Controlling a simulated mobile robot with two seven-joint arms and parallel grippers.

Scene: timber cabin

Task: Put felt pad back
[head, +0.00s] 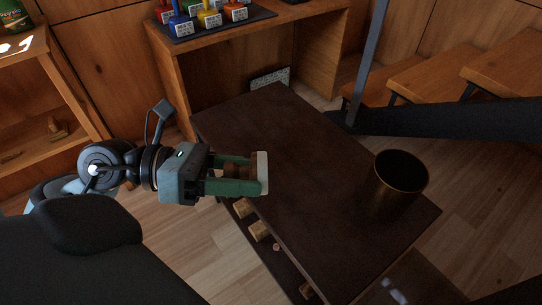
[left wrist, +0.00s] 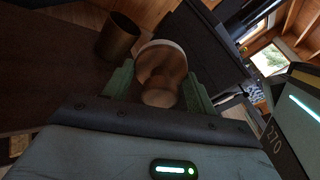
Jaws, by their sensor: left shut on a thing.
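My left gripper (head: 246,174) is shut on the felt pad (head: 263,170), a brown wooden piece with a pale, flat face. It is held sideways above the left side of the dark low table (head: 300,165), with the pale face pointing right. In the left wrist view the felt pad (left wrist: 160,72) shows a rounded wooden knob and a pale rim between the green fingers (left wrist: 158,85). The felt pad looks clear of the tabletop, but the exact gap is hard to tell. My right gripper is not in view.
A bronze, open cylinder (head: 399,180) stands on the table's right side. Wooden blocks (head: 259,230) lie on a lower shelf under the left edge. Colourful labelled items (head: 209,18) stand on a black mat behind. Wooden steps (head: 430,78) are at right. The tabletop's middle is bare.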

